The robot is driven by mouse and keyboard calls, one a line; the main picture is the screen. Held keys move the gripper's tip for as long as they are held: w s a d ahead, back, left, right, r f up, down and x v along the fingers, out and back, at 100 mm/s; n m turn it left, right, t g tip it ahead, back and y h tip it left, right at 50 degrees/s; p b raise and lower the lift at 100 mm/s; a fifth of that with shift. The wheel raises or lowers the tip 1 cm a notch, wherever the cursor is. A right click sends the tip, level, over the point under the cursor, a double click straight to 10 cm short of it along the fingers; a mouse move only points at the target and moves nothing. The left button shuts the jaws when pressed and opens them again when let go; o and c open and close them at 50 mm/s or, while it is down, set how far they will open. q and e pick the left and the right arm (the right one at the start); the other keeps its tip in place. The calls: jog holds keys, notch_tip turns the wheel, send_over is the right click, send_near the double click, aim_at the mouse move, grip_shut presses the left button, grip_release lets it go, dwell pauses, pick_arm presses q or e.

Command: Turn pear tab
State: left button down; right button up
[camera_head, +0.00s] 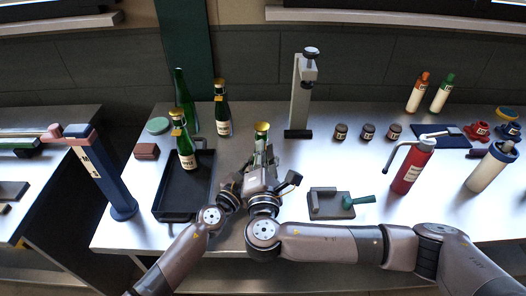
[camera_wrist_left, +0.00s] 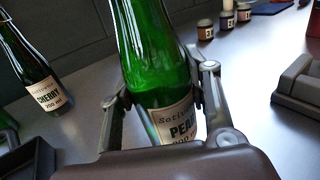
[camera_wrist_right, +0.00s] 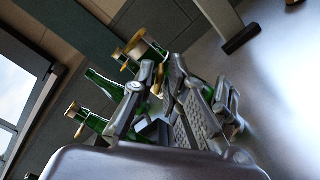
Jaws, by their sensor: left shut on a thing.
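The green pear bottle (camera_head: 262,141) stands upright near the middle of the table with a gold cap on top. In the left wrist view the pear bottle (camera_wrist_left: 152,50) shows a label reading "PEAR". My left gripper (camera_head: 258,182) is shut on its body, one finger on each side of the label. My right gripper (camera_wrist_right: 162,66) is close to the bottle's upper part, fingers apart. In the right wrist view a gold cap (camera_wrist_right: 137,42) shows beyond the fingertips, and a small gold piece shows between the fingers. I cannot tell whether they touch it.
A black tray (camera_head: 172,205) stands left, with a bottle (camera_head: 187,155) in it and other green bottles behind. A grey stand (camera_head: 300,95) rises behind the pear bottle. Small jars (camera_head: 368,131), a green-handled tool (camera_head: 358,200) and a red cylinder (camera_head: 408,172) are on the right.

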grip_shut()
jog(key=shift+n, duration=0.3)
